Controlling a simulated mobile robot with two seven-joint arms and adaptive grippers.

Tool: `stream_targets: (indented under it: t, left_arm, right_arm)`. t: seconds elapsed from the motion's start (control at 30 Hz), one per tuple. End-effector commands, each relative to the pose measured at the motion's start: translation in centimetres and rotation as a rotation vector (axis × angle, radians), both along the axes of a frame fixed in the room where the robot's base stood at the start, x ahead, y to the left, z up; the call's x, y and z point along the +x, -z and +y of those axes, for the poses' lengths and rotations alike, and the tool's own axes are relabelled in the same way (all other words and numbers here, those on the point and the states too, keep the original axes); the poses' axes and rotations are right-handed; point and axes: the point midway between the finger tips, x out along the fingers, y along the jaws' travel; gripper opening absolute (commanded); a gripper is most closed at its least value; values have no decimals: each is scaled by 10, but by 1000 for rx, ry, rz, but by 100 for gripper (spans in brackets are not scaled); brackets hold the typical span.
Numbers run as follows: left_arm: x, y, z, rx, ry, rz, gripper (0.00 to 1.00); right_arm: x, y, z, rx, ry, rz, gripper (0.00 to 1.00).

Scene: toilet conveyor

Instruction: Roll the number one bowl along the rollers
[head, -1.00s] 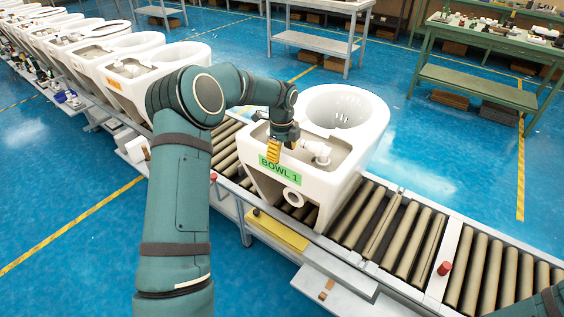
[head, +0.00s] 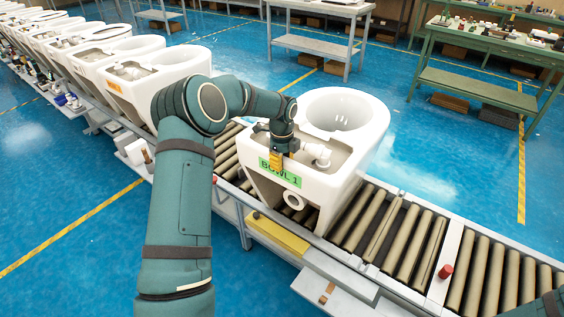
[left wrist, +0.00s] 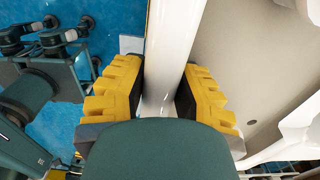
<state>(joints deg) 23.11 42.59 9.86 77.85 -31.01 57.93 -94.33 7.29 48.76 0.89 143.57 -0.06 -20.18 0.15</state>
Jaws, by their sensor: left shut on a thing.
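The number one bowl (head: 362,155) is a white ceramic toilet bowl with a green "BOWL 1" label (head: 291,178) on its near wall. It stands upright on the conveyor rollers. My left gripper (head: 277,160) is at the near rim, just above the label, and its fingers hide part of the label. In the left wrist view the yellow fingers (left wrist: 160,85) are on either side of the white rim wall (left wrist: 172,45), shut on it. My right gripper is out of view; only a bit of my right arm shows at the lower right corner.
Bare rollers (head: 413,237) run on to the lower right, clear of other bowls. A row of white bowls (head: 150,75) stands on the line at the upper left. A green workbench (head: 490,75) stands at the back right.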

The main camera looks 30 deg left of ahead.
Motion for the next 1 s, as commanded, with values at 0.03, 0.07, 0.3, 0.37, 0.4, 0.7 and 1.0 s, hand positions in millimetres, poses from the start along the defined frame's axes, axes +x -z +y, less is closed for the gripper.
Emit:
stream_targets:
  t: [0.03, 0.07, 0.3, 0.37, 0.4, 0.7, 1.0]
  left_arm:
    - [-1, 2, 0, 0, 1, 3, 0]
    - [-1, 2, 0, 0, 1, 3, 0]
    - [-2, 2, -14, -3, 4, 6, 0]
    - [-3, 3, -24, -4, 7, 7, 0]
    - [-4, 3, -32, -5, 8, 9, 0]
    - [-11, 2, -123, -9, 16, 11, 0]
    - [-20, 2, -226, -6, 14, 10, 0]
  right_arm:
    - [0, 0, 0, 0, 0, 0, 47]
    - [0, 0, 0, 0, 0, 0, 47]
    - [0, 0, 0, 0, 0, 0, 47]
    - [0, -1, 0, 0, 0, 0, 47]
    - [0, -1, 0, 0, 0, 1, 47]
    - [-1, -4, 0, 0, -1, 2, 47]
    - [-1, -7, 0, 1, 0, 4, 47]
